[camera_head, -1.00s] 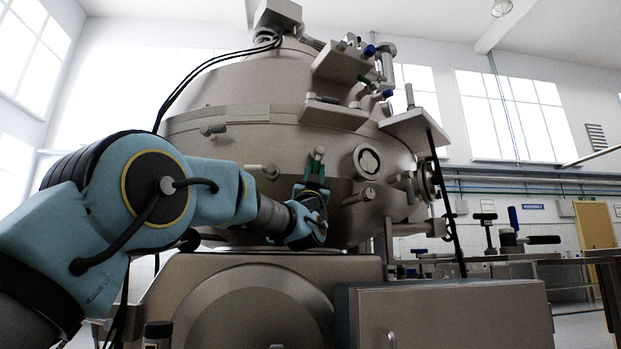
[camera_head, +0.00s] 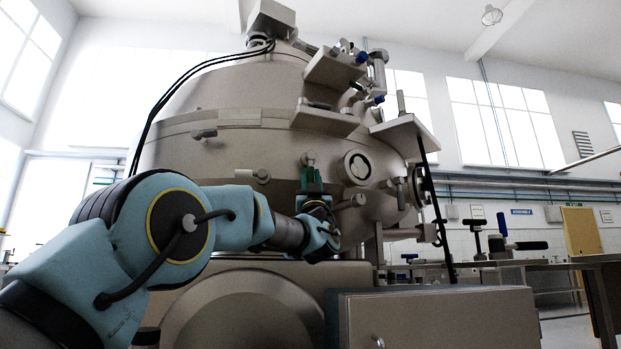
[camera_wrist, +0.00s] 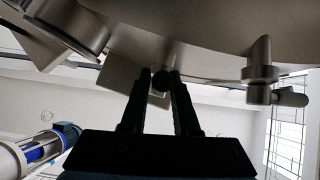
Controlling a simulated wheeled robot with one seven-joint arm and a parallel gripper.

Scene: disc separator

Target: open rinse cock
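The large tan separator (camera_head: 230,150) fills the middle of the head view. A small valve with a grey round end (camera_head: 308,158) sits low on its bowl, with green parts just below; I cannot tell whether it is the rinse cock. My gripper (camera_head: 312,184) is up against this spot, its fingers pointing up. In the wrist view my two dark fingers (camera_wrist: 161,76) reach up toward the machine. A dark round knob (camera_wrist: 160,81) lies between their tips, with almost no gap. I cannot tell if they press on it.
Another small valve (camera_head: 253,175) sticks out left of my gripper, and a round sight glass (camera_head: 357,167) is to the right. A grey box (camera_head: 435,315) stands below right. In the wrist view a metal fitting (camera_wrist: 262,75) hangs at right.

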